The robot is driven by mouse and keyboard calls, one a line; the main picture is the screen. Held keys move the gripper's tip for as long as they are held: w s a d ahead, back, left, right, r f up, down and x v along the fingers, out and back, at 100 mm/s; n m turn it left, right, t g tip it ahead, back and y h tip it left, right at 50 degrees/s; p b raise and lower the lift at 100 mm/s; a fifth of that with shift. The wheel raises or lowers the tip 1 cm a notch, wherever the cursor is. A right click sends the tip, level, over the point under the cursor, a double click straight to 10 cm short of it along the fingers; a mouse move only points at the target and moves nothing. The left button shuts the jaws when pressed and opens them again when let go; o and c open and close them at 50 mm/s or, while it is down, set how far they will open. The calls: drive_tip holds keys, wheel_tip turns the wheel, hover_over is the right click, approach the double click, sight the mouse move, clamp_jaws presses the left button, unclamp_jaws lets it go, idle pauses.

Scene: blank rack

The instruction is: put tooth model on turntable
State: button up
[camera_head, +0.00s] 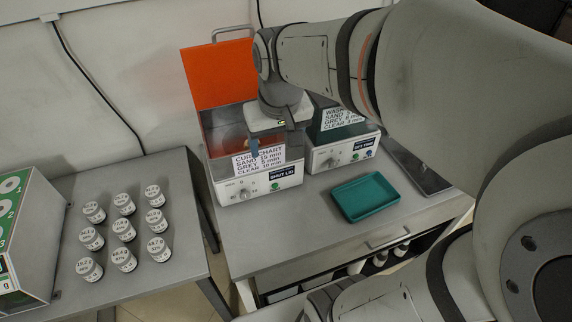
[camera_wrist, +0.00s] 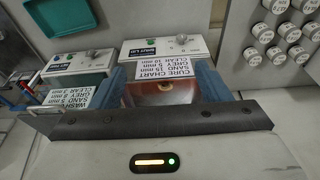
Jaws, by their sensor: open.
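The cure box (camera_head: 258,187) stands on the grey bench with its orange lid (camera_head: 219,73) raised; it also shows in the wrist view (camera_wrist: 172,47). My gripper (camera_head: 272,146) is over the box's open top, behind the cure chart label. In the wrist view its two blue fingers stand apart, open, with the box's reddish-brown inside (camera_wrist: 150,98) between them. A small pale spot (camera_wrist: 165,87) shows in there between the fingers; I cannot tell whether it is the tooth model or part of the turntable. The turntable is not clearly visible.
A wash box (camera_head: 343,151) with its own label stands right of the cure box. An empty-looking green tray (camera_head: 368,197) lies in front of it, with a dark flat panel (camera_head: 418,168) to the right. Several labelled jars (camera_head: 123,229) stand on the left table beside a green-fronted rack (camera_head: 25,240).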

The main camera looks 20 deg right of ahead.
drive_tip(key=s+f, duration=0.2)
drive_tip(key=s, duration=0.6)
drive_tip(key=shift+d+f+t, duration=0.15)
drive_tip(key=shift+f+t, duration=0.1)
drive_tip(key=shift+t, duration=0.15)
drive_tip(key=shift+c, duration=0.4)
